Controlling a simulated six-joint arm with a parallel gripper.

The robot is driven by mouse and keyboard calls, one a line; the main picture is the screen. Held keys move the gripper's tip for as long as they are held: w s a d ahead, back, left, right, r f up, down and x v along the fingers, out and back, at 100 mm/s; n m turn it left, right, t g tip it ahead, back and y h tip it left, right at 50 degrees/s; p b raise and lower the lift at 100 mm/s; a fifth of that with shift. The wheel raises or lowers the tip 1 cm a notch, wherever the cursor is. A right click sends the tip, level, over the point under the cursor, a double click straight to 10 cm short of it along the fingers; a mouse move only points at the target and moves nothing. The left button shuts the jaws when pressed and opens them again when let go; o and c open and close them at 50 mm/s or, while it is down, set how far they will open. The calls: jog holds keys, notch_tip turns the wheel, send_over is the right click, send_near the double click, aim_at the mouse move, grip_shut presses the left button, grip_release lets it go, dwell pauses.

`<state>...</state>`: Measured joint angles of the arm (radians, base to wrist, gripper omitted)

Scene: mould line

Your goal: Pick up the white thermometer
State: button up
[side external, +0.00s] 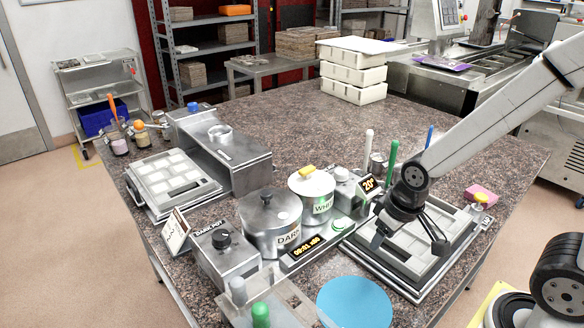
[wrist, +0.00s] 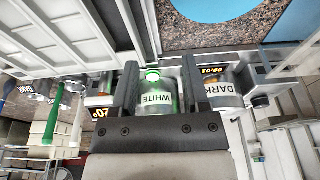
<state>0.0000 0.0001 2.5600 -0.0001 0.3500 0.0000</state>
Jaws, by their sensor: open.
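An upright white stick (side external: 369,143) stands beside a green-handled one (side external: 393,155) at a small metal cup behind the pots. It is the likeliest white thermometer, but its face is too small to confirm. My gripper (side external: 410,240) is open and empty, above the grey mould tray (side external: 388,277), to the right of and nearer the camera than the white stick. The wrist view shows the pot labelled WHITE (wrist: 157,97) between its jaws, beyond them.
Pots labelled DARK (side external: 268,222) and WHITE (side external: 312,192) stand left of my gripper. A small display (side external: 369,183) reads 20. A blue-handled stick (side external: 429,136) stands behind my arm. A blue disc (side external: 354,303) lies in front. The counter's back is mostly clear.

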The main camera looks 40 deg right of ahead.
jog(key=o, duration=0.6)
jog(key=shift+c, duration=0.2)
notch_tip(320, 180, up, 6)
jog(key=g, duration=0.3)
send_over(369, 184)
jog(key=shift+w, duration=0.15)
jog(key=shift+f, duration=1.3)
jog(key=shift+f, duration=2.6)
